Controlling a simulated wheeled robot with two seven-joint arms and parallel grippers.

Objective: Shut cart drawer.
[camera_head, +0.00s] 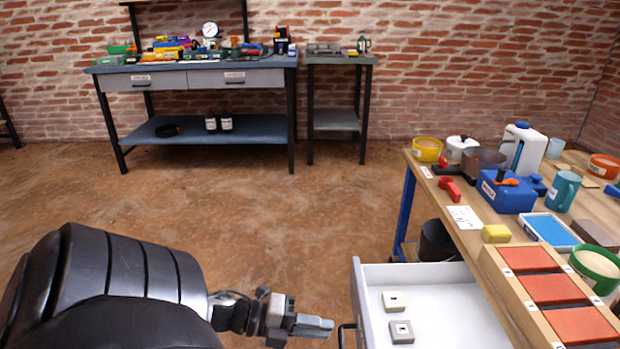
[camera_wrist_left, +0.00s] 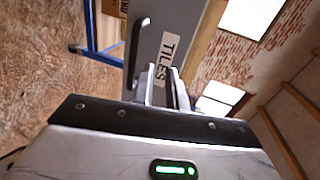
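The cart drawer (camera_head: 435,280) is pulled out to the left from under a wooden-topped cart (camera_head: 450,215). Whether the fingertips (camera_wrist_left: 166,88) touch the panel is unclear. My right gripper is out of view.
The cart top holds a blue box (camera_head: 507,192), a teal mug (camera_head: 563,190), pots and a wooden tray of red tiles (camera_head: 550,288). A workbench (camera_head: 190,67) stands by the brick wall. The floor between is clear.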

